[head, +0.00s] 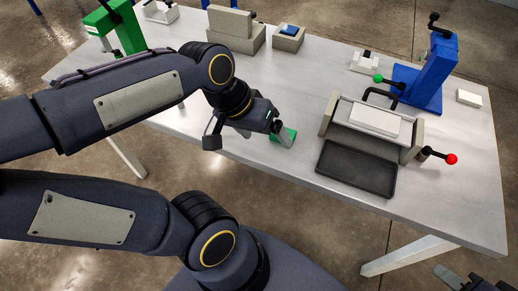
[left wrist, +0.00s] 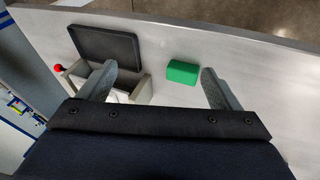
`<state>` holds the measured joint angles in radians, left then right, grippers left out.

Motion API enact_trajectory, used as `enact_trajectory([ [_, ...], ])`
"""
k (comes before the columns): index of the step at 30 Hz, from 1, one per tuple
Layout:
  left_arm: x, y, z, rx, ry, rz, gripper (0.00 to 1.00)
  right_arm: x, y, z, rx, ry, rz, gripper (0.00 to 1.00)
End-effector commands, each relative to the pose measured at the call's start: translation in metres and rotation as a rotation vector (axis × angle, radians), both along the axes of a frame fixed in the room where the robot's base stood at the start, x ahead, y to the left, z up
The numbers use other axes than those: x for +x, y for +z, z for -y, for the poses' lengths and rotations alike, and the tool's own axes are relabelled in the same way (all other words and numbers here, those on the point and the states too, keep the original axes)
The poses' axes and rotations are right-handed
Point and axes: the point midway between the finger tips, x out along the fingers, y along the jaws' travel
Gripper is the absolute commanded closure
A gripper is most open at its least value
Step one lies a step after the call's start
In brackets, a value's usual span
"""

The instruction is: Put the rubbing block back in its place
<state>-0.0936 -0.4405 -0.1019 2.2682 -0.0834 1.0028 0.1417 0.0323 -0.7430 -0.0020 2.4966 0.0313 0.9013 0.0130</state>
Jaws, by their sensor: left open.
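A green block (head: 288,133), which I take for the rubbing block, lies on the grey table (head: 230,95), partly hidden behind a finger in the head view. In the left wrist view the green block (left wrist: 183,72) shows whole, between the spread fingers and closer to the right one. My left gripper (head: 266,138) is open and empty, just above or beside the block; it also shows in the left wrist view (left wrist: 158,70). I cannot tell if it touches the block. My right gripper (head: 475,280) shows only partly at the bottom right corner, off the table.
A dark tray (head: 355,168) lies right of the block, before a grey frame (head: 408,150) with a white slab and red-knobbed handle. A blue press (head: 427,80) stands behind it. Grey blocks (head: 237,45), a holder (head: 288,42) with a blue piece and a green press (head: 128,32) stand farther back.

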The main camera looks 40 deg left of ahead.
Motion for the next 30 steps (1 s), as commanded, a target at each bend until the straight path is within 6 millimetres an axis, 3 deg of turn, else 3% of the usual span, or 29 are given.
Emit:
enact_trajectory([
  [3, -0.029, -0.005, 0.011, -0.019, 0.006, 0.107, 0.15, 0.000, 0.000, 0.000, 0.000, 0.000, 0.000, 0.64],
  [7, -0.043, -0.011, 0.018, -0.019, 0.008, 0.171, 0.15, 0.000, 0.000, 0.000, 0.000, 0.000, 0.000, 0.64],
  [30, -0.046, -0.014, 0.021, -0.018, 0.007, 0.186, 0.15, 0.000, 0.000, 0.000, 0.000, 0.000, 0.000, 0.64],
])
